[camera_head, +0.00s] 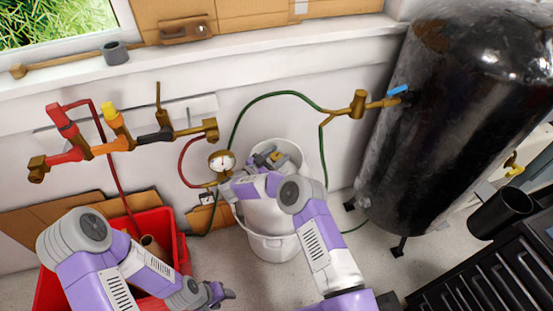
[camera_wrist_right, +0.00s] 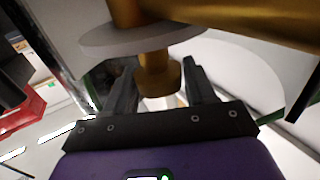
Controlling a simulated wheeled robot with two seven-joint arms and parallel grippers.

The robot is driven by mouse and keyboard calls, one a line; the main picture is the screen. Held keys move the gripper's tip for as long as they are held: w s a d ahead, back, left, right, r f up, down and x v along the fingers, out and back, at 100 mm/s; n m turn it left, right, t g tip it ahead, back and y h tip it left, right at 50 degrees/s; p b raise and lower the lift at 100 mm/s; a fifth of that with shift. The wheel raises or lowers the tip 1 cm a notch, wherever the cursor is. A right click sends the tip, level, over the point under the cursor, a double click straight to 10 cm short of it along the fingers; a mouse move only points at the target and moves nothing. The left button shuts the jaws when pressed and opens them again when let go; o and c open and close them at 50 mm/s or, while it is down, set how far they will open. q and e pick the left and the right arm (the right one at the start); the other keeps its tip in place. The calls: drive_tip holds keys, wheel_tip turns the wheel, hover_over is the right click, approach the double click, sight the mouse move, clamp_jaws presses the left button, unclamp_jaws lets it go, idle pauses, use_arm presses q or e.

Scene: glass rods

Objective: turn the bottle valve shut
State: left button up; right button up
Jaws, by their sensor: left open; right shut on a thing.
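The bottle valve is a small brass knob (camera_wrist_right: 160,78) below a pale disc and a thick brass body in the right wrist view. My right gripper (camera_wrist_right: 160,85) is shut on it, one dark finger on each side. In the head view my right gripper (camera_head: 268,157) is over the white container (camera_head: 272,243), beside a round gauge (camera_head: 221,160). The gripper and arm hide most of the valve there. My left gripper (camera_head: 217,293) is open and low at the bottom, right of the red crate, away from the valve.
A large black tank (camera_head: 430,140) stands at right. A green hose (camera_head: 265,98) loops behind the container.

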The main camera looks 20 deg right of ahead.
sight(277, 156)
drive_tip(key=shift+m+g+h+b, duration=0.55)
drive_tip(key=shift+m+g, duration=0.25)
drive_tip(key=shift+g, duration=0.4)
drive_tip(key=o, duration=1)
drive_tip(key=shift+d, duration=0.1)
drive_tip(key=shift+c, duration=0.2)
wheel_tip(277, 156, up, 10)
drive_tip(key=p, duration=0.3)
drive_tip(key=shift+p, duration=0.35)
